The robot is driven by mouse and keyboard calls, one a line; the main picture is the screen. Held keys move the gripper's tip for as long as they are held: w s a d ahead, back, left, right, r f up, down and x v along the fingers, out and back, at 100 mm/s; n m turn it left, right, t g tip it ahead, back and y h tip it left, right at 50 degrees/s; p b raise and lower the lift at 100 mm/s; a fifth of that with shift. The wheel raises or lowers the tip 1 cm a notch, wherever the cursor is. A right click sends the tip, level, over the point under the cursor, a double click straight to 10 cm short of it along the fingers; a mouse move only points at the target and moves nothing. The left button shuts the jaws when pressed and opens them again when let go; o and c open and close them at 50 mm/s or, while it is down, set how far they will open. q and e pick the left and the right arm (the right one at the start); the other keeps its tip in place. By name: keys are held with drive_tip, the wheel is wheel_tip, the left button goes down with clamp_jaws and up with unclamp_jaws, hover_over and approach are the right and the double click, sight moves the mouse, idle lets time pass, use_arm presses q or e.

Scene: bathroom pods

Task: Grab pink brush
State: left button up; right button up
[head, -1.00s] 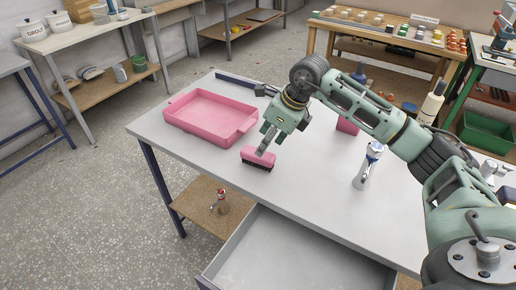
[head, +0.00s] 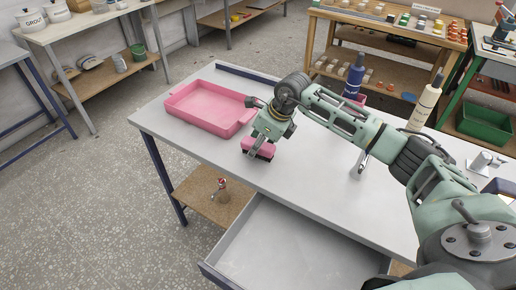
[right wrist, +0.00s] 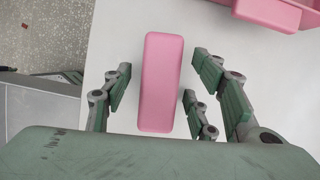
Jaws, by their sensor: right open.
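The pink brush (head: 265,152) has dark bristles facing down and rests on the grey table near its front edge. In the right wrist view the pink top of the brush (right wrist: 161,82) fills the middle as an upright rounded block. My right gripper (head: 258,146) is right over the brush. In the right wrist view my right gripper (right wrist: 160,95) is open, with one green-padded finger to the left of the brush and two to the right. Gaps show between the pads and the brush. My left gripper is in no view.
A pink tray (head: 190,122) lies behind and left of the brush. A blue bottle (head: 354,76) and a cream bottle (head: 424,104) stand behind my arm. An open drawer (head: 290,240) juts out at the front. A spray bottle (head: 222,190) is on the lower shelf.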

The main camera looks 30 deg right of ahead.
drive_tip(key=shift+f, duration=0.2)
drive_tip(key=shift+c, duration=0.3)
drive_tip(key=shift+s+f, duration=0.1)
drive_tip(key=c, duration=1.2)
